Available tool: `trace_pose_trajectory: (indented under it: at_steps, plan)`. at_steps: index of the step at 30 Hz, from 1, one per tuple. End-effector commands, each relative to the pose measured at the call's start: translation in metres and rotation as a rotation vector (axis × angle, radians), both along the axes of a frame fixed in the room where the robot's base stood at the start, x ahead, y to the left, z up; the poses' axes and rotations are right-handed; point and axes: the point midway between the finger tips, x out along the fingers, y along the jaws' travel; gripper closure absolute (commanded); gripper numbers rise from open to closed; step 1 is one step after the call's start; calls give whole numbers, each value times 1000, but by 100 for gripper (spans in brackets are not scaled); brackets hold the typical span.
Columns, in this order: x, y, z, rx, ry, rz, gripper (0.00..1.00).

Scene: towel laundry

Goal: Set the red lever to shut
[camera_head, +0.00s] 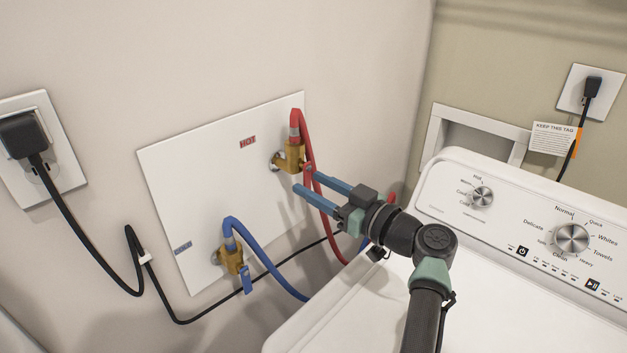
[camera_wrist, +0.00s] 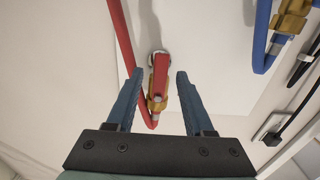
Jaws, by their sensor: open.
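The red lever (camera_head: 308,172) sits on the brass hot valve (camera_head: 290,157) on the white wall plate, under the red HOT label. In the head view it is small and partly hidden by my gripper's finger. In the wrist view the red lever (camera_wrist: 160,76) shows in front of the brass valve body, roughly in line with it. My gripper (camera_head: 305,182) is open, its two blue fingers pointing at the valve. In the wrist view the gripper (camera_wrist: 159,74) has one finger on each side of the lever, with gaps visible; I cannot tell the depth between them.
A red hose (camera_head: 325,230) loops from the hot valve down past my gripper. The cold valve (camera_head: 233,260) with a blue lever (camera_head: 247,279) and blue hose (camera_head: 270,275) is lower left. A black cord (camera_head: 205,312) crosses below. The washer (camera_head: 350,310) stands at right.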

Motion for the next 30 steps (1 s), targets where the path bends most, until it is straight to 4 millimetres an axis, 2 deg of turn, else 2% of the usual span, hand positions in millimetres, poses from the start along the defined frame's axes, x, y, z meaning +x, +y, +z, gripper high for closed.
trace_pose_trajectory:
  at_steps: [11, 14, 20, 30]
  plan:
    - [5, 6, -1, 0, 1, 1, 48]
    - [5, 6, -1, 0, 1, 1, 62]
    - [5, 6, -1, 0, 1, 1, 98]
    - [5, 6, -1, 3, 4, 1, 100]
